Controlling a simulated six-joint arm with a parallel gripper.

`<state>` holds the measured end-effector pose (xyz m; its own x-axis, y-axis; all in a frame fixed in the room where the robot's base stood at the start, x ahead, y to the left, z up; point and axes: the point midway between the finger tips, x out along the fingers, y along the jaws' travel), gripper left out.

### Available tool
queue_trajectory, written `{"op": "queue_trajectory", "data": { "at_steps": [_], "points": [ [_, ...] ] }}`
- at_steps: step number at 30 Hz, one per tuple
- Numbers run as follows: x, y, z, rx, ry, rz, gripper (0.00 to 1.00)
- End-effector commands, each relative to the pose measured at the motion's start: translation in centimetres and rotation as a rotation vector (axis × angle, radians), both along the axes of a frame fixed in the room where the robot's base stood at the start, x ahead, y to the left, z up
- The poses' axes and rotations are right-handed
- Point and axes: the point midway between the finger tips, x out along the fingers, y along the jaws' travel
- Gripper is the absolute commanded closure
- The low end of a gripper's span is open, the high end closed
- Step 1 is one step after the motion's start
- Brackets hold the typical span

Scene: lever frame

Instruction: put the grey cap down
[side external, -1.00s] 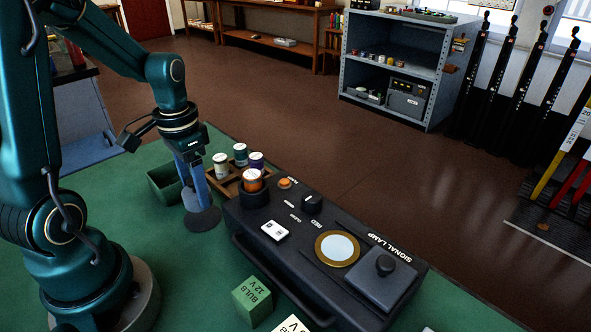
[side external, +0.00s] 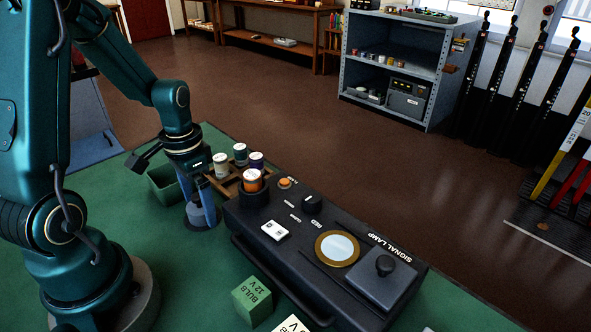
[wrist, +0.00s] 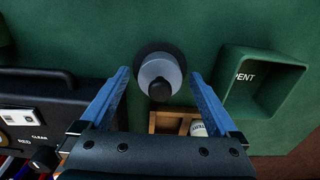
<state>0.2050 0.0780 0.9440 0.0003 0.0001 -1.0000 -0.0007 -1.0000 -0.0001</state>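The grey cap (side external: 199,217), a pale grey round piece, stands over a dark round disc on the green mat, left of the signal lamp. In the wrist view the cap (wrist: 160,72) shows a black knob on top and the dark disc (wrist: 146,50) around its far side. My gripper (wrist: 160,72) is open, with one blue finger on each side of the cap and a visible gap on both sides. In the side view my gripper (side external: 197,206) is low around the cap, and its fingers partly hide it.
The black signal lamp (side external: 272,262) lies close on the right. A wooden rack (side external: 228,184) with jars and an open green bin (side external: 164,184) stand just behind the cap. Green bulb box (side external: 252,301) lies in front. Mat in front of the cap is clear.

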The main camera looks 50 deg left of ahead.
Motion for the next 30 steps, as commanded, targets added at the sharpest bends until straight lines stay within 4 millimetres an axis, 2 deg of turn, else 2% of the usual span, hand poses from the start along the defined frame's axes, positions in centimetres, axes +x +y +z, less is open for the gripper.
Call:
{"op": "queue_trajectory", "data": {
  "at_steps": [8, 11, 24, 30],
  "points": [
    [0.1, 0.0, 0.7, 0.002, -0.004, 0.000, 0.04],
    [0.2, 0.1, 2.0, 0.004, -0.007, 0.000, 0.04],
    [0.1, 0.0, 10.1, 0.003, -0.005, 0.000, 0.04],
    [0.1, 0.0, 12.0, 0.002, -0.003, 0.000, 0.04]
  ]
}}
